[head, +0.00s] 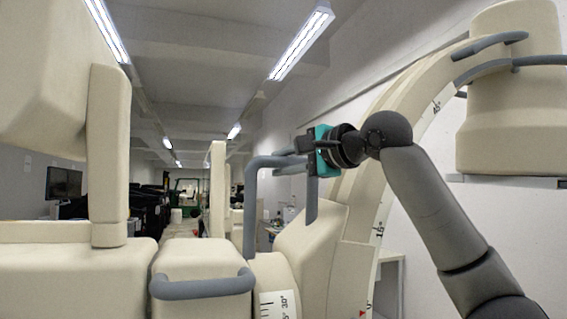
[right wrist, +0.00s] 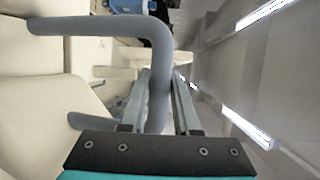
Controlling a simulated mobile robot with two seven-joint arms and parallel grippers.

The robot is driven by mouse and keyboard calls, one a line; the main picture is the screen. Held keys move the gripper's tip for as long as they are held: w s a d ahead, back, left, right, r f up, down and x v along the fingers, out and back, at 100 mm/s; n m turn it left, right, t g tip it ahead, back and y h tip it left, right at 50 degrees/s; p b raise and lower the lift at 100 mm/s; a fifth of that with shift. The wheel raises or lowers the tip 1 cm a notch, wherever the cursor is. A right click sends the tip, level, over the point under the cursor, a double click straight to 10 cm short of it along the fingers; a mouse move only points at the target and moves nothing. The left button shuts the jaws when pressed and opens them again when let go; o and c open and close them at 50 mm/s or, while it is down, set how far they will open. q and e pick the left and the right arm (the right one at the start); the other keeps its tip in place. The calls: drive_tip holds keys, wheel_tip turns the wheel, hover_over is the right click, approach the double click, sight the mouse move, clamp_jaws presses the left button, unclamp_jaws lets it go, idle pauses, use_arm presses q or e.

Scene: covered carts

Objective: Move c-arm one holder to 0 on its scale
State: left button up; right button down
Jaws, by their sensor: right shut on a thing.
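The c-arm (head: 372,195) is a large cream curved arc on the right of the head view. Its edge carries a degree scale with 15° and 45° marks, and a red pointer (head: 362,312) stands beside a 0 near the bottom edge. The cream holder (head: 310,240) has a bent grey handle (head: 250,205). My right gripper (head: 292,160) is shut on the upper part of this handle. In the right wrist view the handle (right wrist: 158,60) passes down between the two fingers (right wrist: 160,105). My left gripper is out of view.
A second scale (head: 280,304) with a 30° mark shows low in the middle. Cream blocks, one with a grey handle (head: 202,287), fill the lower left. A cream cylindrical head (head: 512,110) with grey rails stands at the upper right. A monitor (head: 63,183) is far left.

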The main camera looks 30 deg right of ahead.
idle(0.8)
drive_tip(key=shift+w+d+r+p, duration=0.25)
drive_tip(key=shift+r+p, duration=0.25)
drive_tip(key=shift+p, duration=0.65)
drive_tip(key=shift+w+d+f+g+p, duration=0.15)
drive_tip(key=shift+w+g+p, duration=0.1)
drive_tip(key=shift+w+p, duration=0.25)
drive_tip(key=shift+w+f+g+p, duration=0.1)
drive_tip(key=shift+w+g+p, duration=0.2)
drive_tip(key=shift+w, duration=0.4)
drive_tip(key=c, duration=1.1)
unclamp_jaws()
drive_tip(key=o, duration=0.3)
drive_tip(key=shift+s, duration=0.3)
drive_tip(key=shift+o, duration=0.7)
drive_tip(key=b+v, duration=0.2)
drive_tip(key=v, duration=1.3)
drive_tip(key=shift+f, duration=0.15)
